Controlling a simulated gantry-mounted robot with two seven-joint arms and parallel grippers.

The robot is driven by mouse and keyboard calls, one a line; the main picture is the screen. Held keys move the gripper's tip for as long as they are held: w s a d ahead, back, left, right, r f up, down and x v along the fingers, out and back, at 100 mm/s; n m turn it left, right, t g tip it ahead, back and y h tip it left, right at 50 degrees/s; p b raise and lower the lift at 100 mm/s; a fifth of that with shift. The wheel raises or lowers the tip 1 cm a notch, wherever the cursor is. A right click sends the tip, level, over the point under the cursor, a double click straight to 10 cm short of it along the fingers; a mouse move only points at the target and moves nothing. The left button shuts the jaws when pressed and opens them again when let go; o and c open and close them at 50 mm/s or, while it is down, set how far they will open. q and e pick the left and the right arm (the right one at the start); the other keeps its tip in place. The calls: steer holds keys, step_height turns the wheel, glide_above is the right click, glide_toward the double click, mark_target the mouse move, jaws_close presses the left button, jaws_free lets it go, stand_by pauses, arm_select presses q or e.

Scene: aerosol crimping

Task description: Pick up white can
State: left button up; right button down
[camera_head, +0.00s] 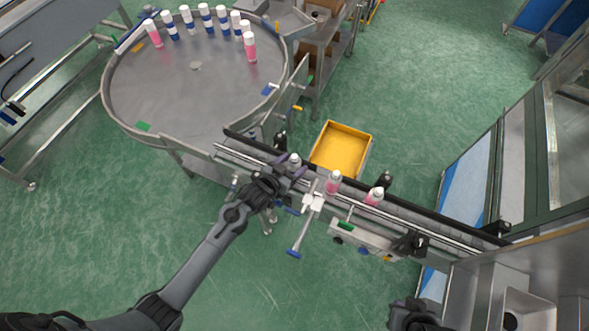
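A white can (295,159) stands on the conveyor at its left part, its lower side partly hidden by my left gripper. My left gripper (291,166) reaches in from the lower left, its two fingers apart at the near side of this can. I cannot tell whether the fingers touch it. Two pink cans with white tops, one (333,183) near the middle and one (374,196) further right, stand on the same conveyor. My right gripper (408,314) is at the bottom edge, dark and partly cut off; its fingers are not clear.
The conveyor (440,225) has metal side rails, black brackets and a blue-tipped handle (293,254). A yellow bin (341,148) sits behind it. A round table (190,95) at upper left carries several pink-and-white and blue-and-white cans. Green floor is open at lower middle.

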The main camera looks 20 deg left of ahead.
arm_select(q)
steer(key=c, duration=1.2)
